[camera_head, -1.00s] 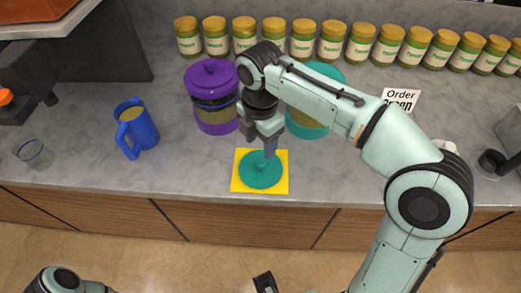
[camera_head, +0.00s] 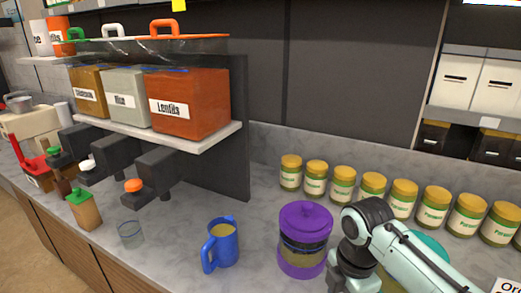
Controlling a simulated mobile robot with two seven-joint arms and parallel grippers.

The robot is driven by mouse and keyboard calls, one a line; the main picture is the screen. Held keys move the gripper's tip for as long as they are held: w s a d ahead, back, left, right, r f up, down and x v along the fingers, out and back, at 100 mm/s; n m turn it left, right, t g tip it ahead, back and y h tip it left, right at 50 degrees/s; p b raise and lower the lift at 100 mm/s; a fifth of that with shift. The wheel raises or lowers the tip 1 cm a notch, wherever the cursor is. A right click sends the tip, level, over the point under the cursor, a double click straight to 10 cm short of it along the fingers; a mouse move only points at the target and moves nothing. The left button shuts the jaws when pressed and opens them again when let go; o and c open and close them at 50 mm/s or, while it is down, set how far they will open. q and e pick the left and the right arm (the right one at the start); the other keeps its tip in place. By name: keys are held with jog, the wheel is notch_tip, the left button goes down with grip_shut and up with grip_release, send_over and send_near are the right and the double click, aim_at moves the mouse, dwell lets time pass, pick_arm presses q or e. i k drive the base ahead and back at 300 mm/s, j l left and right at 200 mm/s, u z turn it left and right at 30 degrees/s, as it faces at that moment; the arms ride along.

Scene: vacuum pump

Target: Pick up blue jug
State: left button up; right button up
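The blue jug (camera_head: 222,246) stands upright on the grey counter, left of the purple canister. Its handle faces left and it holds something yellowish-tan. My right arm comes in from the lower right and bends down beside the purple canister. Its gripper is below the picture's bottom edge, to the right of the jug and apart from it. My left arm and gripper are out of view.
The purple lidded canister (camera_head: 304,240) stands right of the jug, with a teal container (camera_head: 428,243) partly behind my arm. A clear glass (camera_head: 130,234) stands left. Dispensers (camera_head: 190,100) overhang the counter behind. Several jars (camera_head: 372,187) line the wall.

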aim_at(223, 243)
jog(key=k, duration=0.95)
